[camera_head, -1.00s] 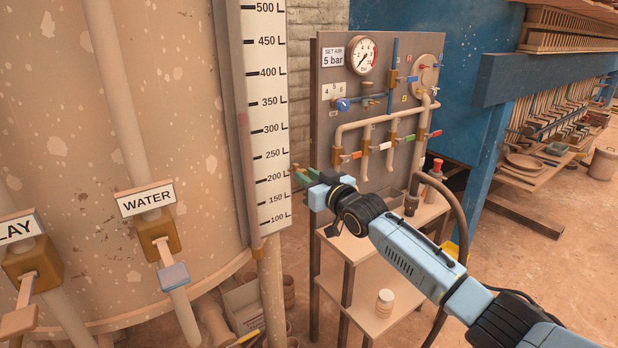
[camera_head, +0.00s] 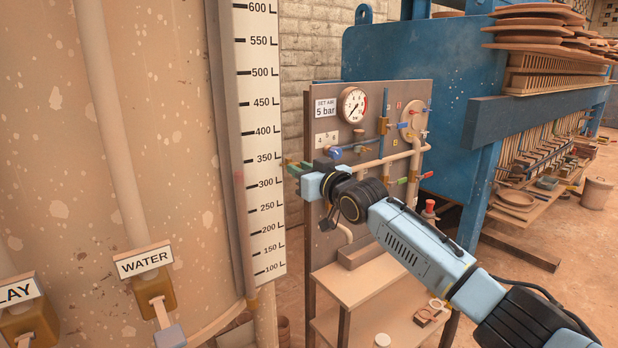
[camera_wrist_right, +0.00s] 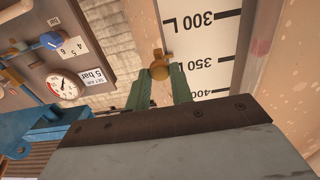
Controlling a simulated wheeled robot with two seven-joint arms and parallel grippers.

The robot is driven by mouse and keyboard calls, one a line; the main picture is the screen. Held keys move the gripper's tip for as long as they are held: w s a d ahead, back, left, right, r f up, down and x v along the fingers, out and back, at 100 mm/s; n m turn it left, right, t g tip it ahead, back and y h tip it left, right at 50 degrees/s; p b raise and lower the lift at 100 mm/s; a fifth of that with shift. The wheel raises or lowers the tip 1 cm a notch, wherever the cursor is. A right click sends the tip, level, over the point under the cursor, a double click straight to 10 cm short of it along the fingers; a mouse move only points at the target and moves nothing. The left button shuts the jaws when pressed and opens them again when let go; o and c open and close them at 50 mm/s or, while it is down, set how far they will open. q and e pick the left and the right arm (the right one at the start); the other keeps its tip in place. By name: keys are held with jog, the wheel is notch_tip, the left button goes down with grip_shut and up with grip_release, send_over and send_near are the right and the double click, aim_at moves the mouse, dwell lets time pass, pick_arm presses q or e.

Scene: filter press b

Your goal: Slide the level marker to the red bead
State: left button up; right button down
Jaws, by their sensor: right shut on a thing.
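The white level scale (camera_head: 262,130), marked in litres, runs up the front of the big speckled tank. My right gripper (camera_head: 290,164) is at the scale's right edge, close to the 350 L mark. In the right wrist view its green fingers (camera_wrist_right: 160,74) are shut on a small brass-coloured knob (camera_wrist_right: 158,58), which I take for the level marker. The knob sits beside the scale, near 350 L. A faint reddish patch (camera_head: 240,185) shows on the scale's side strip; I cannot make out a distinct red bead. My left gripper is not in view.
A panel with a pressure gauge (camera_head: 353,105) and coloured valves stands behind my right gripper. A wooden stand (camera_head: 365,290) is below it. A WATER valve (camera_head: 155,287) is at lower left. A blue press frame (camera_head: 420,70) stands at the back.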

jog(key=c, duration=1.2)
grip_release()
jog(key=shift+c, duration=0.2)
jog(key=b+v, duration=0.2)
jog(key=v, duration=1.1)
jog(key=shift+s, duration=0.2)
